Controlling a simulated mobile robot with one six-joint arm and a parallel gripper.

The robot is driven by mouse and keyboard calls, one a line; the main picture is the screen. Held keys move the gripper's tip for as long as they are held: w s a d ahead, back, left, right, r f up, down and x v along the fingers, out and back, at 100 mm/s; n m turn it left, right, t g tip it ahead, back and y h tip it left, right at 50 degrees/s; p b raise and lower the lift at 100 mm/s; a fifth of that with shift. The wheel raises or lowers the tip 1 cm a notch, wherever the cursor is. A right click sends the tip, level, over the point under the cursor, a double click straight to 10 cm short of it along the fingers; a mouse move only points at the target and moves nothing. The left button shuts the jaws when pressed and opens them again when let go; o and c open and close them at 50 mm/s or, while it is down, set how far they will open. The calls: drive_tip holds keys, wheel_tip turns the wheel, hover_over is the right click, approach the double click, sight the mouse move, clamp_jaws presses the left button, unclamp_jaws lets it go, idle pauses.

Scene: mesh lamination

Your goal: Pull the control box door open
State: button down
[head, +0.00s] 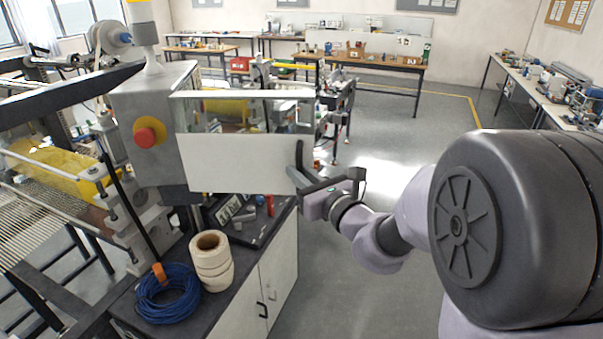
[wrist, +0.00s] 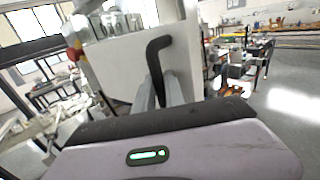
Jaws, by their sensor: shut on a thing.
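The control box (head: 150,105) is a grey cabinet at the left, with a red button (head: 146,137) on a yellow base. Its pale door (head: 240,165) has a clear window strip along the top and juts out to the right of the box, so it looks swung open. How wide it is open is hard to tell. A black bar handle (head: 299,152) stands near the door's right edge. My gripper (head: 300,174) is shut on the handle's lower part. In the wrist view the handle (wrist: 157,50) rises above the two fingers (wrist: 158,92), close to the door (wrist: 120,62).
Below the door, a dark-topped cabinet (head: 190,292) holds cream tape rolls (head: 211,262), a blue cable coil (head: 168,294) and small tools. A machine with a yellow roller (head: 55,170) stands at the left.

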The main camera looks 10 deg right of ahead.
drive_tip(key=shift+r, duration=0.1)
drive_tip(key=c, duration=1.7)
unclamp_jaws()
drive_tip(key=shift+a, duration=0.1)
drive_tip(key=o, duration=0.3)
drive_tip(key=shift+w+a, duration=0.1)
drive_tip(key=shift+a, duration=0.1)
drive_tip(key=shift+d, duration=0.15)
drive_tip(key=b+v, duration=0.8)
drive_tip(key=v, duration=0.9)
drive_tip(key=shift+s, duration=0.25)
